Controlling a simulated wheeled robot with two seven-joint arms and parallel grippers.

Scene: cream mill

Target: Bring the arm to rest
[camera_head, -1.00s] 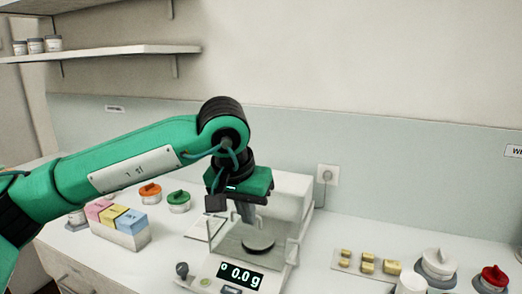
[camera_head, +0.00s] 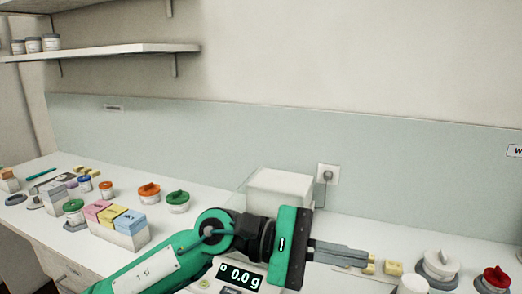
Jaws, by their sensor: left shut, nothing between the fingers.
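My left arm comes in low from the bottom left, and its green forearm lies across the front of the balance. My left gripper (camera_head: 370,256) points to the right with its grey fingers shut and nothing between them. It is beside the balance, in front of the small yellow blocks. The balance (camera_head: 280,190) has a white housing and its display reads 0.0 g. Its pan is hidden behind my arm. My right gripper is out of view.
A box with pink, yellow and blue sections (camera_head: 122,237) stands left of my arm. Yellow blocks (camera_head: 394,268), a white-knobbed jar (camera_head: 440,264) and a red-knobbed jar (camera_head: 494,279) are at the right.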

